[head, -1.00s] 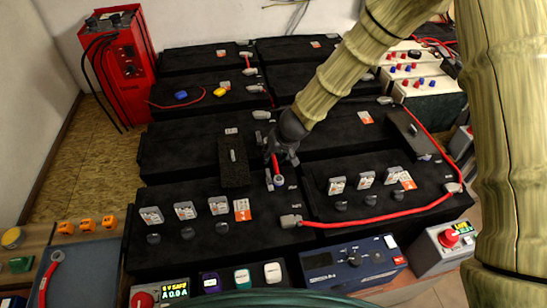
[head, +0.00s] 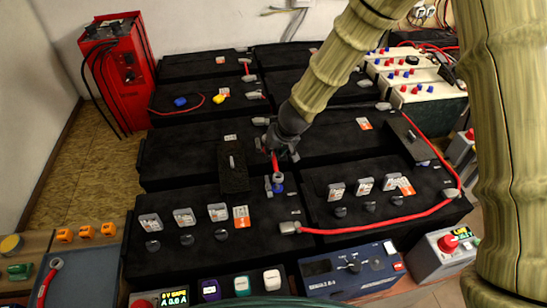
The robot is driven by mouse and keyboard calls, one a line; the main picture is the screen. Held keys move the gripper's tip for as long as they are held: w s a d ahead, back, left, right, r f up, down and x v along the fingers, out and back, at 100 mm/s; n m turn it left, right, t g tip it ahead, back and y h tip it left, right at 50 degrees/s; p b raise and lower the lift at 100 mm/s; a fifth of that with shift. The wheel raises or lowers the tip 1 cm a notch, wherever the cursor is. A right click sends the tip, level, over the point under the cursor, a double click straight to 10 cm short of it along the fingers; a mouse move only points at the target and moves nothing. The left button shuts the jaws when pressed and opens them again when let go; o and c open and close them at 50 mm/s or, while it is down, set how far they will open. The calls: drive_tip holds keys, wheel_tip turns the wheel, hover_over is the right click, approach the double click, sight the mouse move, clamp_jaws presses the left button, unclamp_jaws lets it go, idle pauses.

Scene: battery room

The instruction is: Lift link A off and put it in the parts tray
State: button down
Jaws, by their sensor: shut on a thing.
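My gripper (head: 277,155) is shut on a short red cable link, link A (head: 275,163), above the middle of the battery bank. The link hangs down from the fingers, with its grey ring lug (head: 278,177) at the lower end. A blue-collared terminal post (head: 278,188) shows just below the lug, with what looks like a small gap. The link's upper end is hidden by the fingers. A blue-grey tray (head: 75,285), seemingly the parts tray, is cut off at the lower left. Another red cable piece with a lug (head: 55,265) lies in it.
Black batteries (head: 180,245) fill the middle, with upright tags and caps. A black block (head: 233,168) stands just left of my gripper. A long red cable (head: 375,225) crosses the right batteries. A red charger (head: 110,60) stands at the back left. Instruments (head: 350,268) line the front.

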drive_tip(key=shift+r+p, duration=0.35)
drive_tip(key=shift+r, duration=2.4)
